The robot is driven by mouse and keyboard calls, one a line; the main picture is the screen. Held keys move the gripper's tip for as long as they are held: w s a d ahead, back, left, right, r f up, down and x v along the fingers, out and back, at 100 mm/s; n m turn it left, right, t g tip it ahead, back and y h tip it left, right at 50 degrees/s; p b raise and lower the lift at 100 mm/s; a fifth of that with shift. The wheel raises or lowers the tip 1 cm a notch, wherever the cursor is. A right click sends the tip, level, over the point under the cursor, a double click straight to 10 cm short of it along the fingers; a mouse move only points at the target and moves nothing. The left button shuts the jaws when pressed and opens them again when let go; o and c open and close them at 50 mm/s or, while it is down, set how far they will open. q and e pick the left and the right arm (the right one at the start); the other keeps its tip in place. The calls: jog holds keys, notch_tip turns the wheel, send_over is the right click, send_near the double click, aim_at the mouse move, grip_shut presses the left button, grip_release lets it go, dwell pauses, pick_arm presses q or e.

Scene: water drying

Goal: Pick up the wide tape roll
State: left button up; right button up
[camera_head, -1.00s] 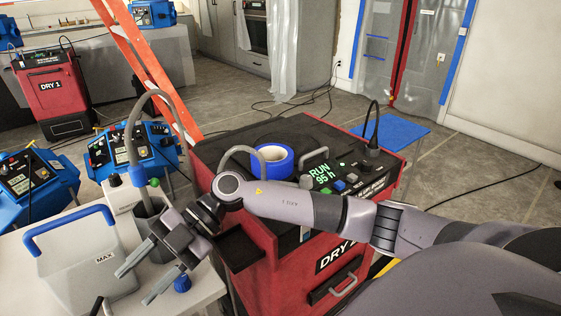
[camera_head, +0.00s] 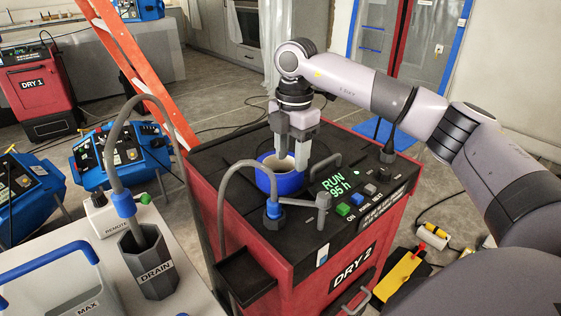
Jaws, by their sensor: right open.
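The wide tape roll (camera_head: 284,184) is a blue ring with a pale core. It lies flat on the black top of the red DRY 2 machine (camera_head: 263,143). My right gripper (camera_head: 291,160) points down at the roll from above, with its two grey fingers apart. One finger is over the roll's opening and the other is at its right side. I cannot tell whether either finger touches the roll. The fingers hide part of the far and right rim. My left gripper is not in view.
A grey hose with a blue collar (camera_head: 273,209) arches close to the left and front of the roll. The control panel with its green RUN display (camera_head: 331,186) and buttons is to the right. The white table with the DRAIN cup (camera_head: 155,268) is at lower left.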

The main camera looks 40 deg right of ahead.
aim_at(294, 173)
jog(key=shift+w+d, duration=0.35)
jog(key=shift+d, duration=0.3)
notch_tip(294, 173, down, 7)
jog(key=shift+r+p, duration=0.1)
jog(key=shift+p, duration=0.25)
jog(key=shift+c, duration=0.3)
grip_shut()
